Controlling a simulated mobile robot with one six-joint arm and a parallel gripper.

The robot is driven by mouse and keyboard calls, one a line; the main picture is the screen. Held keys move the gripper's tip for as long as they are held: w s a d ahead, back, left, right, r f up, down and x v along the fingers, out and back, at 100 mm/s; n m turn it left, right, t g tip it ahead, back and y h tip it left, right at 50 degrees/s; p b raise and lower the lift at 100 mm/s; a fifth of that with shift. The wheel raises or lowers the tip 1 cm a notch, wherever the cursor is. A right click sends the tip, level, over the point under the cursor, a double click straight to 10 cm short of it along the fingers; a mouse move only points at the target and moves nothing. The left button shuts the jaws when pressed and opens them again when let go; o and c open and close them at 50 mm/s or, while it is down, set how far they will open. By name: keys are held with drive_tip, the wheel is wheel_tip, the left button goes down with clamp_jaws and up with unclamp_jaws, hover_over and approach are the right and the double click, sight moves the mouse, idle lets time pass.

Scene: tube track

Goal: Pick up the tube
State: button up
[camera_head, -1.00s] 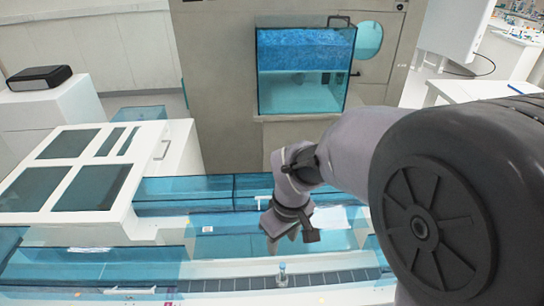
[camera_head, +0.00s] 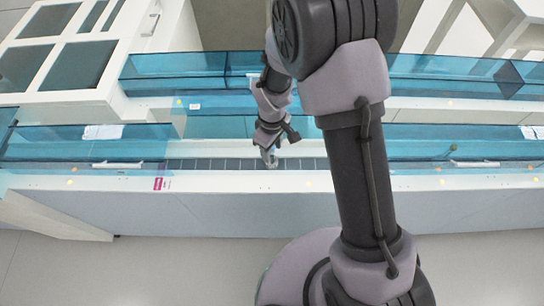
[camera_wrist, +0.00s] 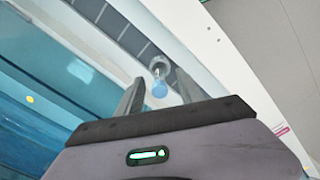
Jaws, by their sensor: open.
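The tube (camera_wrist: 159,88) shows in the wrist view with its light blue top toward the camera. It stands in a round clear holder (camera_wrist: 163,68) on the dark segmented track (camera_wrist: 120,25). My gripper (camera_wrist: 158,76) is open, with one finger on each side of the tube in the picture. I cannot tell whether either finger touches it. In the head view my gripper (camera_head: 269,157) is down at the track (camera_head: 215,164), and the tube is not clearly visible there.
Blue see-through panels (camera_head: 420,68) run along the track behind my gripper. A white front ledge (camera_head: 220,182) lies nearer me. A white cabinet with dark panels (camera_head: 75,60) stands at the left. The grey floor (camera_head: 150,270) in front is clear.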

wheel_tip(320, 180, down, 2)
drive_tip(key=shift+f, duration=0.15)
drive_tip(key=shift+c, duration=1.1)
clamp_jaws()
wheel_tip(320, 180, up, 10)
drive_tip(key=p, duration=0.4)
drive_tip(key=shift+r, duration=0.2)
drive_tip(key=shift+f, duration=0.2)
drive_tip(key=shift+f+b, duration=3.65)
drive_tip(key=shift+f, duration=0.95)
